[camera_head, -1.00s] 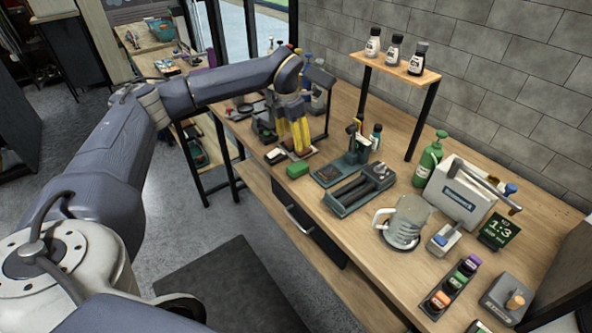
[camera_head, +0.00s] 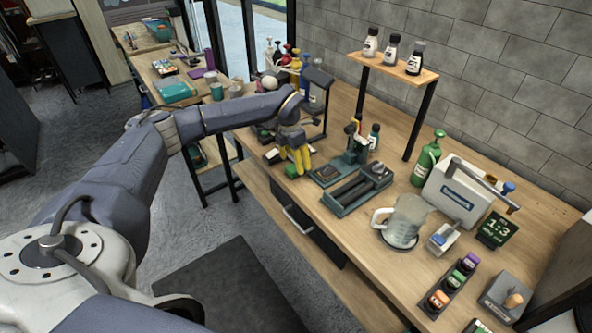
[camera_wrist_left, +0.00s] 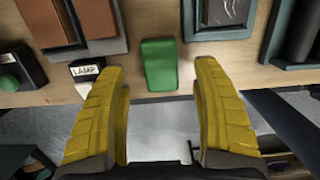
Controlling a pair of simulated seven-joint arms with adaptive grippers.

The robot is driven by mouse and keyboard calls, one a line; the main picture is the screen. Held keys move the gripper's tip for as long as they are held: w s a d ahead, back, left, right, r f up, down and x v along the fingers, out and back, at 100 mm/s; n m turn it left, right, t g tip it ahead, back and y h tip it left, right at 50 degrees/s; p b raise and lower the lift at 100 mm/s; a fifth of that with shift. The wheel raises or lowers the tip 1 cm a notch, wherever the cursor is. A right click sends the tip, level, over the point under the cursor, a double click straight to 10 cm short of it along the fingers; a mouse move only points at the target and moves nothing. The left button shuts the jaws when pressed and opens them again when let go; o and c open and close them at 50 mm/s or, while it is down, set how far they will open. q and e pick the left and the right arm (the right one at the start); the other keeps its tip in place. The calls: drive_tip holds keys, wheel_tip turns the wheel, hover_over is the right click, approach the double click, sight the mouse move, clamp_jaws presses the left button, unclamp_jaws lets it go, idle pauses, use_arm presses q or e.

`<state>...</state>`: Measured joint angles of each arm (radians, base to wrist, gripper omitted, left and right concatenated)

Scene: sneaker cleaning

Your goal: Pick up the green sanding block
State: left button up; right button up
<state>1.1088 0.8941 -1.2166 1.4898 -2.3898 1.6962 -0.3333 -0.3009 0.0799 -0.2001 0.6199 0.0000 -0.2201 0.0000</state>
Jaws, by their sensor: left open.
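The green sanding block (camera_wrist_left: 159,64) lies on the wooden bench near its front edge. In the left wrist view it sits between and slightly beyond the two yellow fingertips of my left gripper (camera_wrist_left: 157,72). The fingers are open with a gap on both sides of the block, and nothing is held. In the head view my left gripper (camera_head: 299,161) is low over the bench's front edge, and only a small part of the block (camera_head: 291,171) shows beside the fingers. My right gripper is not in view.
A small block labelled LAMP (camera_wrist_left: 88,69) sits left of the green block. A tray with brown blocks (camera_wrist_left: 97,18) and a dark green holder (camera_wrist_left: 225,32) lie behind. In the head view a long dark green fixture (camera_head: 345,204) and a clear jug (camera_head: 404,219) stand to the right.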

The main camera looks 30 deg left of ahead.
use_arm(q)
drive_tip(key=shift+w+d+f, duration=0.1)
drive_tip(key=shift+w+f, duration=0.1)
drive_tip(key=shift+f, duration=1.65)
drive_tip(key=shift+c, duration=0.4)
drive_tip(key=c, duration=1.2)
